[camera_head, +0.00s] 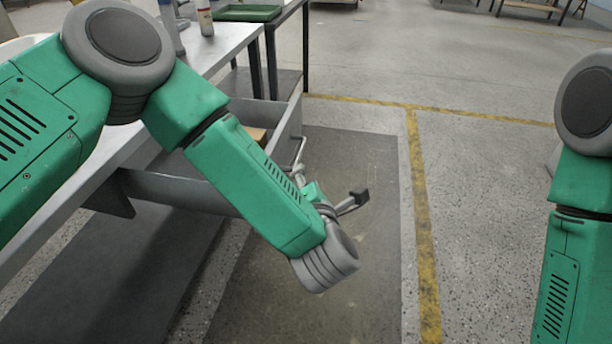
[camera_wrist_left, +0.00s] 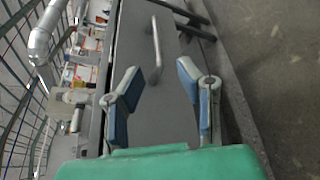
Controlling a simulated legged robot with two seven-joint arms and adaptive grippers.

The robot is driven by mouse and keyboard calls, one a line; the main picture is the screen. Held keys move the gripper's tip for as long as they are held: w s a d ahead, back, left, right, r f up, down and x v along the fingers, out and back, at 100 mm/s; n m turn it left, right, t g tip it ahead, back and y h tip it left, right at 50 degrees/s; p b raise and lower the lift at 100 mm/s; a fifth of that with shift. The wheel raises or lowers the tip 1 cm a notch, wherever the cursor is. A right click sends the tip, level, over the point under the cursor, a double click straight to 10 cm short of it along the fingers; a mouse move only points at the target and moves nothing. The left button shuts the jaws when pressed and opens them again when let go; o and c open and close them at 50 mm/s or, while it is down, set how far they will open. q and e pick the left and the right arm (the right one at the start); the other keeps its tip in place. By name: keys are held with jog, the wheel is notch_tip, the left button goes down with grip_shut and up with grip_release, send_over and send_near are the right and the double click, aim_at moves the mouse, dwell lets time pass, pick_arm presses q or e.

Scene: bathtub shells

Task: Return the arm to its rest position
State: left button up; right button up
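My left arm (camera_head: 255,190) is green with grey joints. It reaches from the left across the bench edge and over the floor. My left gripper (camera_head: 335,198) is partly hidden behind its own wrist. In the left wrist view the gripper (camera_wrist_left: 160,72) is open, its two blue-padded fingers apart with nothing between them. A drawer handle (camera_wrist_left: 156,50) on a grey front shows beyond the fingertips, apart from them. My right arm (camera_head: 562,240) hangs at the right edge; its gripper is out of view.
A grey workbench (camera_head: 218,42) stands at left with an open drawer (camera_head: 170,190) under it, beside my left forearm. A brown item (camera_head: 257,134) lies inside.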

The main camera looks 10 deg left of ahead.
pick_arm(q)
jog(key=s+a+f+m+g+h+p, duration=0.35)
jog(key=s+f+m, duration=0.3)
jog(key=m, duration=0.25)
jog(key=s+a+f+m+g+h+p, duration=0.2)
jog(key=s+a+f+m+g, duration=0.3)
jog(key=s+m, duration=0.4)
jog(key=s+a+f+m+g+y+p, duration=0.1)
jog(key=s+a+m+g, duration=0.4)
jog(key=s+a+m, duration=0.5)
jog(key=s+a+p, duration=0.1)
jog(key=s+a, duration=0.2)
jog(key=s, duration=0.3)
jog(key=shift+s+a+f+g, duration=0.15)
jog(key=shift+s+f+g, duration=0.15)
jog(key=shift+f+g, duration=0.1)
